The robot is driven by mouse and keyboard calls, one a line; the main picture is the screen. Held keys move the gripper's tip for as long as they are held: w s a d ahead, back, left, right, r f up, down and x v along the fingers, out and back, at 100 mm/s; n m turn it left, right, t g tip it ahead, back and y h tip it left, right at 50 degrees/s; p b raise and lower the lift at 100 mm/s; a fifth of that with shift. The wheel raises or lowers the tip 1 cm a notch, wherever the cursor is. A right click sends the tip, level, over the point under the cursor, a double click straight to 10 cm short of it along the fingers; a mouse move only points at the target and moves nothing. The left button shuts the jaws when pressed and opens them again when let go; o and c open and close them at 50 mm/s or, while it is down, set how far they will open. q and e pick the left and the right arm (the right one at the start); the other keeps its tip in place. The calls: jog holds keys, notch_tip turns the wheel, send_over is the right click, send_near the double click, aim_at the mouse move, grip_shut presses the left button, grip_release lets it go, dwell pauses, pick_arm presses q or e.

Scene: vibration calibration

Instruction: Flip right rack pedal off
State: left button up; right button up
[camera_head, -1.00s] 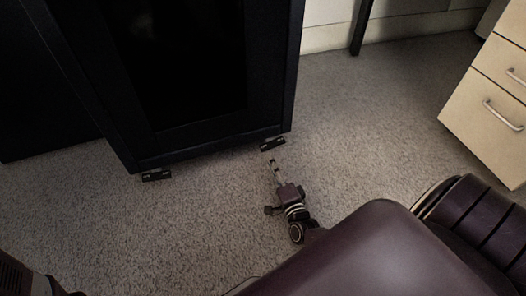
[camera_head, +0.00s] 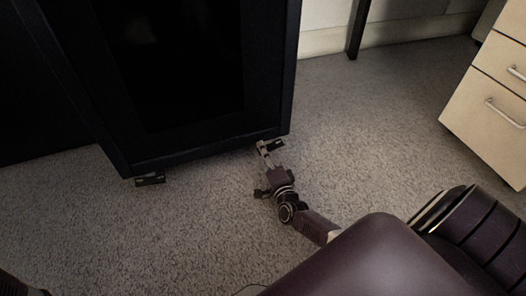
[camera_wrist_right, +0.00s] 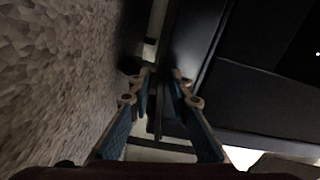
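The black rack (camera_head: 210,146) stands at the upper left of the head view. A small dark pedal with light marks, the right rack pedal (camera_head: 277,145), sticks out at its lower right corner. The left pedal (camera_head: 150,180) sticks out at its lower left corner. My right gripper (camera_head: 264,147) is at the right pedal, close to the rack's bottom edge. In the right wrist view its two fingers (camera_wrist_right: 159,80) are apart, with a dark narrow part between them. Whether they touch the pedal is unclear. My left gripper's fingers are out of view.
Grey speckled carpet (camera_head: 215,225) is clear in front of the rack. A beige drawer cabinet (camera_head: 480,125) stands at the right. A dark leg (camera_head: 359,28) stands by the back wall.

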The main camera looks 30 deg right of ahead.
grip_shut()
jog(key=m, duration=0.2)
jog(key=r+m, duration=0.1)
jog(key=m, duration=0.1)
jog(key=shift+d+m+b, duration=0.15)
jog(key=shift+m+b, duration=0.15)
jog(key=shift+o, duration=1.4)
grip_release()
jog(key=shift+s, duration=0.1)
jog(key=v, duration=1.2)
